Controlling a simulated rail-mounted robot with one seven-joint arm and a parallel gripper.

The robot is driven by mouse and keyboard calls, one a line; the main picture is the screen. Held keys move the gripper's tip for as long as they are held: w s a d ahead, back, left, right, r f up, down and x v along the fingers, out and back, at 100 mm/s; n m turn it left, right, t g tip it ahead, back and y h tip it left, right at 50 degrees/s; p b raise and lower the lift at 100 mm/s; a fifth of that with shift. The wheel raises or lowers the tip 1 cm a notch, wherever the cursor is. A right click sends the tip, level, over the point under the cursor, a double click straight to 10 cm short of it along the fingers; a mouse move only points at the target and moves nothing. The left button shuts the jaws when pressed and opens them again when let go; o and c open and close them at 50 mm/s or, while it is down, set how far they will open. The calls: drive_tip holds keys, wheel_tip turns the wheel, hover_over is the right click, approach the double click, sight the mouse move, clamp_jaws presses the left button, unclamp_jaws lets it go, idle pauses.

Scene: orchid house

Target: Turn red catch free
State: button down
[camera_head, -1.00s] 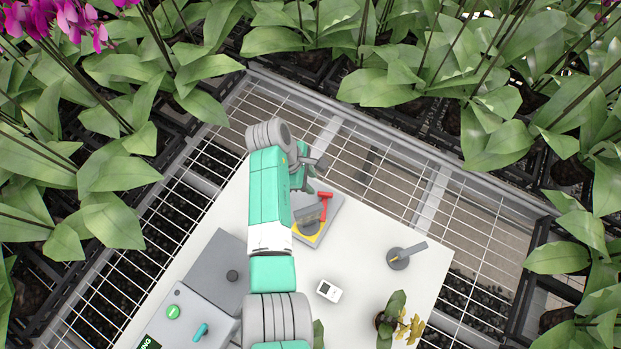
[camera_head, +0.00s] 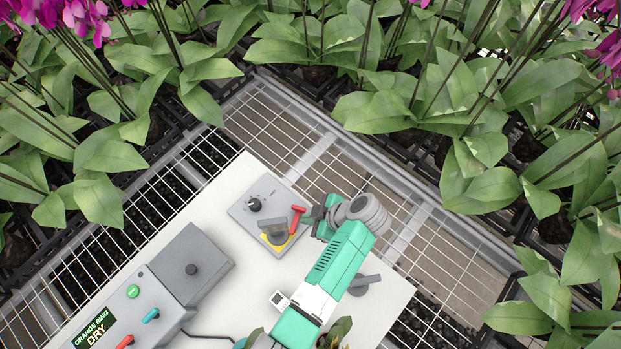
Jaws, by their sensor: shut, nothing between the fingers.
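The red catch (camera_head: 297,219) is a small T-shaped piece on the right side of a grey control plate (camera_head: 243,214). It stands beside a grey lever handle (camera_head: 272,226) on a yellow-marked disc (camera_head: 275,239). My gripper (camera_head: 311,215) is shut and empty, just right of the red catch. Its fingertips are small and dark here, and I cannot tell whether they touch the catch. A black knob (camera_head: 254,205) sits on the same plate, left of the catch.
The white table (camera_head: 225,195) also carries a grey box (camera_head: 185,262), an "ORANGE RING DRY" panel (camera_head: 140,310) with coloured controls, a small white device (camera_head: 279,300) and a round grey piece with a handle (camera_head: 368,282), partly behind my arm. Wire mesh and orchids surround it.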

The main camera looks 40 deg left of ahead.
sight(292, 222)
drive_tip(key=b+x, duration=0.1)
drive_tip(key=x, duration=0.7)
drive_tip(key=shift+s+a+f, duration=0.1)
drive_tip(key=shift+a+f, duration=0.1)
drive_tip(key=shift+f, duration=0.1)
